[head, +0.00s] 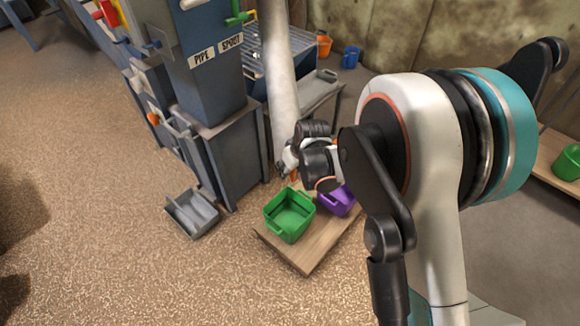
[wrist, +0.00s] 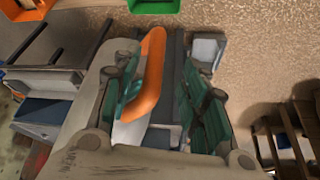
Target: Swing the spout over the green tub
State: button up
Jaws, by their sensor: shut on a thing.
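The spout (head: 283,85) is a thick off-white pipe hanging down beside the blue-grey machine. Its lower end is hidden behind my gripper. My gripper (head: 291,164) is at that lower end, shut on an orange handle (wrist: 148,75) that stands between its fingers in the wrist view. The green tub (head: 288,234) is on a wooden platform, in front of and below the spout end in the head view. I cannot tell whether the spout end is above it. Part of the green tub also shows at the top of the wrist view (wrist: 153,5).
A purple tub (head: 338,203) stands right of the green tub on the wooden platform (head: 306,258). A grey tray (head: 191,213) lies on the floor to the left. The machine cabinet (head: 236,165) stands close left of the spout. The floor in front is clear.

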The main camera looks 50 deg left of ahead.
jog(key=v, duration=1.2)
jog(key=shift+a, duration=0.1)
